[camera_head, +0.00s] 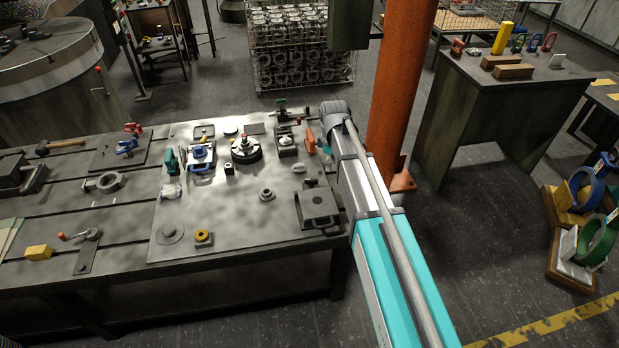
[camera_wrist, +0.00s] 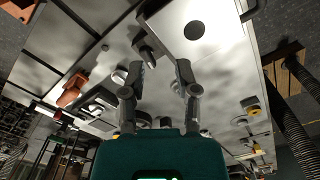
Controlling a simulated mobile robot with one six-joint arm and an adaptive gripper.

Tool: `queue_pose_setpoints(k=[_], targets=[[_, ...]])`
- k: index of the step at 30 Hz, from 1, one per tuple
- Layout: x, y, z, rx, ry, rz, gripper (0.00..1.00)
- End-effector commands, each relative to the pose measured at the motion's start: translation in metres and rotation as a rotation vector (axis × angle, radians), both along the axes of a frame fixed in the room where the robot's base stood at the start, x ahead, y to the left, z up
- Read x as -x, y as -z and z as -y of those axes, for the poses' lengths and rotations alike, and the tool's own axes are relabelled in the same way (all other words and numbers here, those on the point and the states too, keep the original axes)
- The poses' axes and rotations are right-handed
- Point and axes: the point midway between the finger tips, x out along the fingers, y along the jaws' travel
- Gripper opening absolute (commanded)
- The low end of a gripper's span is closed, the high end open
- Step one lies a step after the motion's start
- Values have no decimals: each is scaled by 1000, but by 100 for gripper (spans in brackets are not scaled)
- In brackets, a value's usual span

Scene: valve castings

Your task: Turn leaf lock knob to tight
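A grey plate (camera_head: 317,212) with a dark round spot, likely the leaf, lies at the right front of the fixture board. It also shows at the top of the wrist view (camera_wrist: 215,45). A small dark knob (camera_head: 310,182) stands by its far edge. In the wrist view this knob (camera_wrist: 146,48) lies beside the plate, just beyond my left finger. My gripper (camera_wrist: 162,72) is open, with nothing between its fingers, and apart from the knob. In the head view my arm hides most of the gripper. I cannot tell the knob's setting.
The fixture board (camera_head: 225,215) carries several small castings. An orange block (camera_head: 309,140) stands beyond the knob, and a yellow-topped ring (camera_head: 203,237) is at the front left. An orange column (camera_head: 400,85) rises close to my arm on the right.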

Motion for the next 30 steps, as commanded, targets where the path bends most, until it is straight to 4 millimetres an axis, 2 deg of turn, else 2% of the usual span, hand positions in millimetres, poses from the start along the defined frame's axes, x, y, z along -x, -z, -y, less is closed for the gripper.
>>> queue_pose_setpoints(k=[1,3,9,13,30], targets=[[-18,-3,-17,0,-75,0,40],[-30,-4,-33,0,-170,0,40],[-48,-6,-61,0,-337,0,40],[-50,-6,-67,0,-370,0,40],[-49,0,-67,0,-370,0,40]])
